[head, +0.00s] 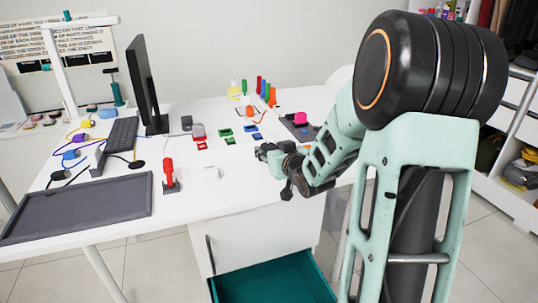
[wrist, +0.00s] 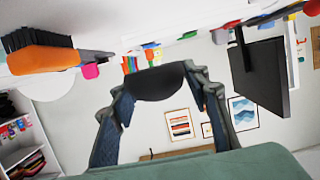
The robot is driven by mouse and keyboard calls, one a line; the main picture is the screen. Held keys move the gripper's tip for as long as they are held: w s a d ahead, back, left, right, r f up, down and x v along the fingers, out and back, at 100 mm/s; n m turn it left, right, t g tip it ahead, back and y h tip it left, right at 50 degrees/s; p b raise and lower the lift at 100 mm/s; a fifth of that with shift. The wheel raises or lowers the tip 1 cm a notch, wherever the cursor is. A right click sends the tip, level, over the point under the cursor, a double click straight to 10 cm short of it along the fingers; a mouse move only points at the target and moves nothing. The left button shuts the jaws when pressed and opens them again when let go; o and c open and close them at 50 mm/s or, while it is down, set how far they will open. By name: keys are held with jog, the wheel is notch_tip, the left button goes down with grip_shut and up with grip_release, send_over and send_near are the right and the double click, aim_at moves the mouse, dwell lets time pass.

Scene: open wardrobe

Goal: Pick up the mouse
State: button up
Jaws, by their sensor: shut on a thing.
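The mouse (wrist: 158,82) is a dark, rounded shape in the wrist view. It sits between the two fingertips of my gripper (wrist: 160,88), which is shut on it. The wrist view is upside down, with the white table along its top edge, and the mouse shows against the wall, clear of the tabletop. In the head view my gripper (head: 268,153) is over the right part of the white table (head: 235,190). I cannot make out the mouse there among the dark gripper parts.
A monitor (head: 146,85) and keyboard (head: 118,143) stand at the left, near a dark mat (head: 80,215). Below the table, a teal drawer (head: 270,283) stands open.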

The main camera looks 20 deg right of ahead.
jog(key=a+r+p+v, duration=0.1)
jog(key=a+v, duration=0.1)
jog(key=v, duration=0.8)
jog(key=shift+r, duration=0.3)
